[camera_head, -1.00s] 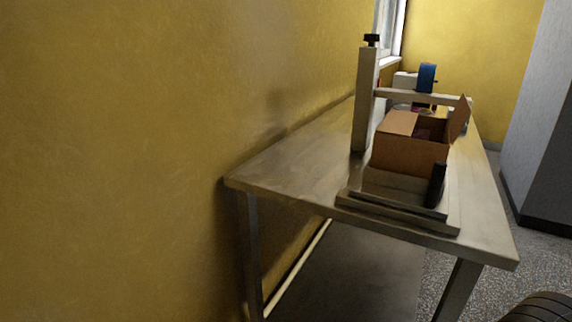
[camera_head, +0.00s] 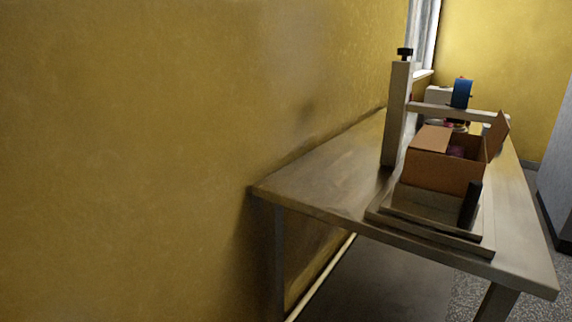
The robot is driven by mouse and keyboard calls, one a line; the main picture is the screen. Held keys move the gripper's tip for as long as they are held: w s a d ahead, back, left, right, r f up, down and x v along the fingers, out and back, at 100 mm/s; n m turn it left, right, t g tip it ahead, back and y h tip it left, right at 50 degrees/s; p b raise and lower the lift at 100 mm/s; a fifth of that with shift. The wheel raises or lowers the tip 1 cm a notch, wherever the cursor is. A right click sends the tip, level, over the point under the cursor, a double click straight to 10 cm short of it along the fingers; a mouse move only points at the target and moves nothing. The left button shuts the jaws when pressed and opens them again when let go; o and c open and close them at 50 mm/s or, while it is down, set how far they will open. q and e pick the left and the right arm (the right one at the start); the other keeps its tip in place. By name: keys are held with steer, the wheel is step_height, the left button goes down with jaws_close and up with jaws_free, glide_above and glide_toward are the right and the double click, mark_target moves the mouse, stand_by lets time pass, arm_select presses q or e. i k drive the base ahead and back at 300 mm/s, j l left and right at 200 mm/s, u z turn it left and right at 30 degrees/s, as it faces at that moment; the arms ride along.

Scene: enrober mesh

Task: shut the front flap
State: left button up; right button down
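A brown cardboard box (camera_head: 443,174) sits on a metal fixture on the table. One flap (camera_head: 433,139) lies folded in over the left part of its top. Another flap (camera_head: 498,136) stands up, tilted outward, at the right side. Part of the box's top is open, and something dark pinkish shows inside. I cannot tell which flap is the front one. Neither of my grippers is in view.
The metal table (camera_head: 325,181) stands along a yellow wall (camera_head: 150,150); its left end is bare. The fixture has an upright post (camera_head: 397,115), a horizontal arm (camera_head: 440,110) and a black upright piece (camera_head: 470,205). A blue object (camera_head: 461,94) stands behind. A grey cabinet (camera_head: 557,180) is at right.

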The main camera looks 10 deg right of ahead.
mark_target(499, 130)
steer(key=z, duration=1.55)
